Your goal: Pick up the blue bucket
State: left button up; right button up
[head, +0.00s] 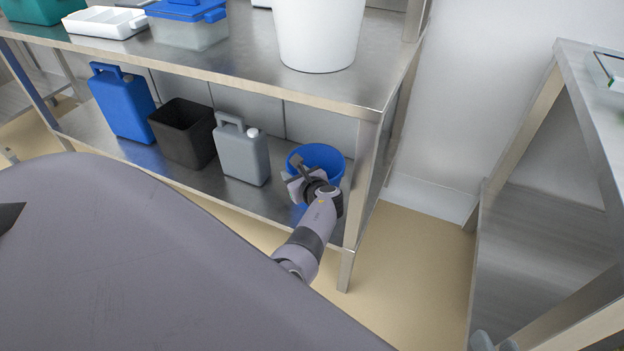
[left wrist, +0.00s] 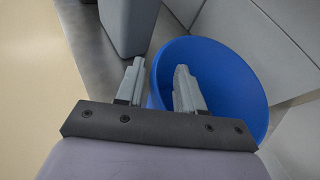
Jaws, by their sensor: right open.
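The blue bucket (head: 318,158) stands on the lower shelf of the steel table, near its right end. It also shows in the left wrist view (left wrist: 232,75), its open mouth facing the camera. My left gripper (head: 298,172) is at the bucket's near side. In the left wrist view its fingers (left wrist: 159,68) are apart. One finger is outside the rim and the other is over the bucket's mouth, with the near wall between them. Contact cannot be told.
A grey jerrycan (head: 243,155) stands just left of the bucket, then a black bin (head: 183,135) and a blue jerrycan (head: 122,105). The upper tabletop (head: 230,68), holding a white bucket (head: 318,30), overhangs the shelf. A table leg (head: 362,185) is right of the bucket.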

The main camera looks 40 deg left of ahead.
pick_arm(q)
grip_shut()
dwell(0.5)
jog(key=shift+s, duration=0.1)
